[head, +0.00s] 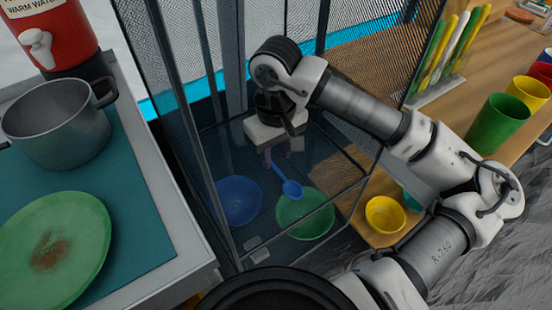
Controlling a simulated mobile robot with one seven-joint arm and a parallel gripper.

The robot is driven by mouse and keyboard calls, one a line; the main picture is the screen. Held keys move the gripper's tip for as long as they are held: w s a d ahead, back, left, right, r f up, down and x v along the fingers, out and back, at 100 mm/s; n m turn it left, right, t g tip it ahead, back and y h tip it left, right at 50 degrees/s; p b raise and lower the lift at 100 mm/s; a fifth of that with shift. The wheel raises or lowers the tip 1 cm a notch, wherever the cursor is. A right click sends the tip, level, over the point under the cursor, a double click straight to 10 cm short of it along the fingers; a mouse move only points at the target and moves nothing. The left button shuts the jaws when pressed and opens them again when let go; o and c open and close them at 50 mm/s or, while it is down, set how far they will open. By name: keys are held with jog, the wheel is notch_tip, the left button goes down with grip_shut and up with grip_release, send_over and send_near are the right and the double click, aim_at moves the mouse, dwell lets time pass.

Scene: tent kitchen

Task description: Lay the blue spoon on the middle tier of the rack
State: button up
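The blue spoon (290,188) is in the mesh-sided rack (166,120), below my gripper (272,159). Its bowl points down and to the right in the head view, and its handle runs up to my fingertips. My gripper points down inside the rack. Its fingers are small and dim, so I cannot tell whether they hold the handle. I also cannot tell whether the spoon touches a tier. A blue plate (236,202) and a green bowl (305,212) show under clear shelving, beside and below the spoon.
At left, a counter (160,285) holds a grey pot (57,125), a stained green plate (52,250) and a red water dispenser (50,32). At right, a wooden table (408,185) bears a yellow bowl (385,214), coloured cups (498,122) and upright utensils (455,48). Rack posts stand close around my gripper.

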aim_at(276, 169)
notch_tip(276, 169, up, 9)
dwell(0.5)
